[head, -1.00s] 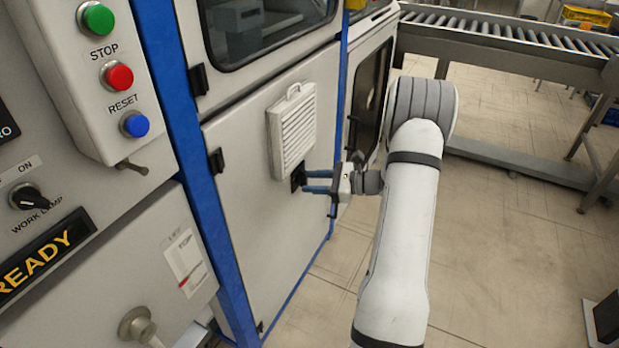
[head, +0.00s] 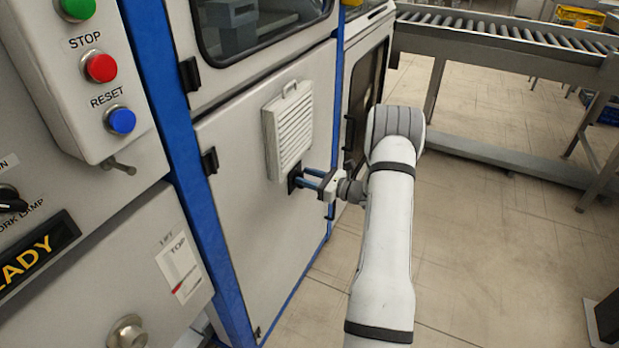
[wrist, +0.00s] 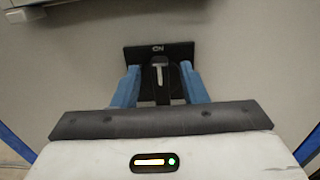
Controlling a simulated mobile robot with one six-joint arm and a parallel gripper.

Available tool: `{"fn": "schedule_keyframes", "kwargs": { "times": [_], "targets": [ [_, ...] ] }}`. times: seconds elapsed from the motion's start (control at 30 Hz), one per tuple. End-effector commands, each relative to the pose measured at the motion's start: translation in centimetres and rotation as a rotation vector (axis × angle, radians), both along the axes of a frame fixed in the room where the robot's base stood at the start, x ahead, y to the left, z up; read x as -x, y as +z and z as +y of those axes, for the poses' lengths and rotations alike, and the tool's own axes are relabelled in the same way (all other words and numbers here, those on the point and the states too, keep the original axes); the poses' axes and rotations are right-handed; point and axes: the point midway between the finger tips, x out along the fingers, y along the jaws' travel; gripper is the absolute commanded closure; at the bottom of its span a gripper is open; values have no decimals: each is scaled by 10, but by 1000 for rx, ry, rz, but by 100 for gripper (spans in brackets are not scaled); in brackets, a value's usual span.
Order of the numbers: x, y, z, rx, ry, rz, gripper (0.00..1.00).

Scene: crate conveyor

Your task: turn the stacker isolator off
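The isolator is a small black plate (head: 292,179) on the grey cabinet door, just below a white louvred vent. In the wrist view the plate (wrist: 183,52) carries a pale mark at its top edge that reads like "ON", seen turned over. In the head view my gripper (head: 306,180) reaches the plate from the right. Whether the fingertips touch the plate is unclear.
The louvred vent (head: 288,130) juts out just above the plate. A blue cabinet post (head: 168,120) and a button box (head: 75,85) stand at left. A roller conveyor (head: 500,40) is at the back right. The floor (head: 490,230) right of my arm is clear.

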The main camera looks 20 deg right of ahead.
Motion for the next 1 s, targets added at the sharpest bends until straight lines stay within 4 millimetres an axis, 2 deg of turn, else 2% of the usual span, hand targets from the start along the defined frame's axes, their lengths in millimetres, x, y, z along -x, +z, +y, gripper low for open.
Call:
{"fn": "schedule_keyframes", "kwargs": {
  "times": [0.23,0.7,1.0],
  "targets": [
    [-1,0,0,0,-1,0,62],
    [0,0,-1,0,-1,0,100],
    [0,-1,-1,16,-2,-12,100]
  ]
}}
